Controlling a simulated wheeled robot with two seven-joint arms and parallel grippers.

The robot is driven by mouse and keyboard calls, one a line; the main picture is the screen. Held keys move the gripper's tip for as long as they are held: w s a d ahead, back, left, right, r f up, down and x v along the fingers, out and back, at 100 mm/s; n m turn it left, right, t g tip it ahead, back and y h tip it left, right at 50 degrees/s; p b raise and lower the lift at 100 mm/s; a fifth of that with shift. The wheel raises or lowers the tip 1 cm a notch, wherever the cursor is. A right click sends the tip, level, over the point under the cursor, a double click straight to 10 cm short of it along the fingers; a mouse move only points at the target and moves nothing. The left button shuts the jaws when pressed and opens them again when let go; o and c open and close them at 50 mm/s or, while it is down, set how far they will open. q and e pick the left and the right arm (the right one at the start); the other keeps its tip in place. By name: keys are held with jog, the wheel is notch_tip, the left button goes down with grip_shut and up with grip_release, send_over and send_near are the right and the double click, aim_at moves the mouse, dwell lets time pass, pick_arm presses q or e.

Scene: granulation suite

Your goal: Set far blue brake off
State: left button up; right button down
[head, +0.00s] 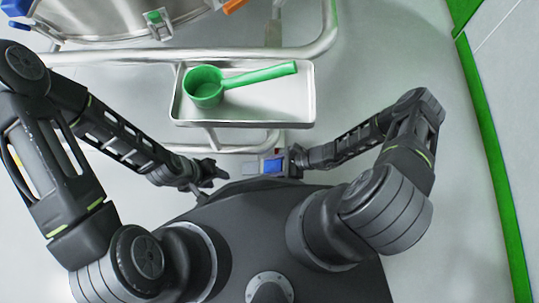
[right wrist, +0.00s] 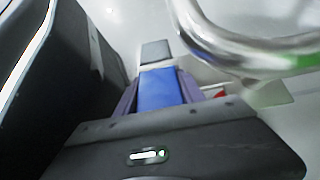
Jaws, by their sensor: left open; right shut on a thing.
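A blue brake (head: 271,166) sits low by the trolley's near rail in the head view. It also shows in the right wrist view (right wrist: 160,90), with a finger on each side of it. My right gripper (head: 280,164) is shut on this blue brake. Whether it is the far one cannot be told, as no other blue brake shows. My left gripper (head: 215,174) is open and empty, to the left of the brake and apart from it.
A steel tray (head: 290,108) with a green scoop (head: 207,88) on it is above the brake in the picture. Trolley rails (head: 200,53) run around it, and one tube (right wrist: 215,40) passes close to my right gripper. Open floor (head: 420,60) lies to the right.

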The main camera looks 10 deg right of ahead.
jog(key=c, duration=0.7)
grip_release()
jog(key=p+v, duration=0.2)
jog(key=v, duration=0.6)
